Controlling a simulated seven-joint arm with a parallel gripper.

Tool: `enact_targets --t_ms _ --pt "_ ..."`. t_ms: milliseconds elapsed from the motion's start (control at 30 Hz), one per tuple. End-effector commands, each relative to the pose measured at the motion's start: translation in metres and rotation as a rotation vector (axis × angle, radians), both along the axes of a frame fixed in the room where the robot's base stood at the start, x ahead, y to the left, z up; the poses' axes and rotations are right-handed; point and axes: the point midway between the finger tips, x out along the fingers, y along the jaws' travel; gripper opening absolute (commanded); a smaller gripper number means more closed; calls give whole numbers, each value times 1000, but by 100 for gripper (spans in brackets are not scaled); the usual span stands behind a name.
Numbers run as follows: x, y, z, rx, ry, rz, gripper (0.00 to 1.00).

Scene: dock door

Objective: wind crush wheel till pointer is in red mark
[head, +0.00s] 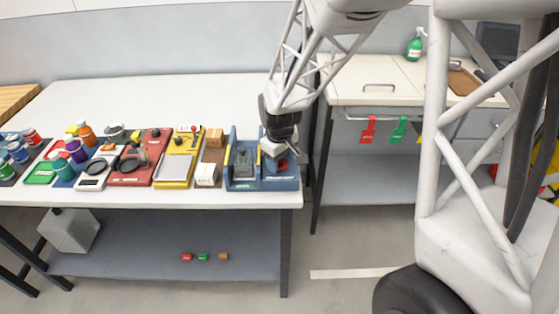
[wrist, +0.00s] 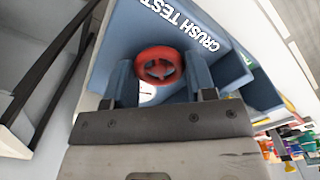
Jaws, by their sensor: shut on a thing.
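The blue crush tester (head: 243,183) stands at the right end of the white bench. In the wrist view its blue panel (wrist: 135,30) bears the white words "CRUSH TEST". The red crush wheel (wrist: 158,66), round with spokes, sits between the two fingers of my gripper (wrist: 160,72). My gripper is shut on the wheel. In the head view my gripper (head: 277,150) reaches down over the right part of the tester and hides most of the wheel. I cannot make out the pointer or the red mark in either view.
Left of the tester stand a yellow station (head: 176,170), a red station (head: 143,163) and several coloured jars. The right end of the white bench (head: 285,200) is close by. A gap separates it from a cabinet (head: 372,92) with hanging red and green tags.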

Motion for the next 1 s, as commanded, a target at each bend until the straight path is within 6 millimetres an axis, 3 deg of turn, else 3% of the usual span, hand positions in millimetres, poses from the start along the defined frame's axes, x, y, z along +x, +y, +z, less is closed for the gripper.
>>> enact_targets --t_ms 367,1000 --pt "0 0 1 0 -1 -149 27" --pt "1 -2 0 0 0 -672 27"
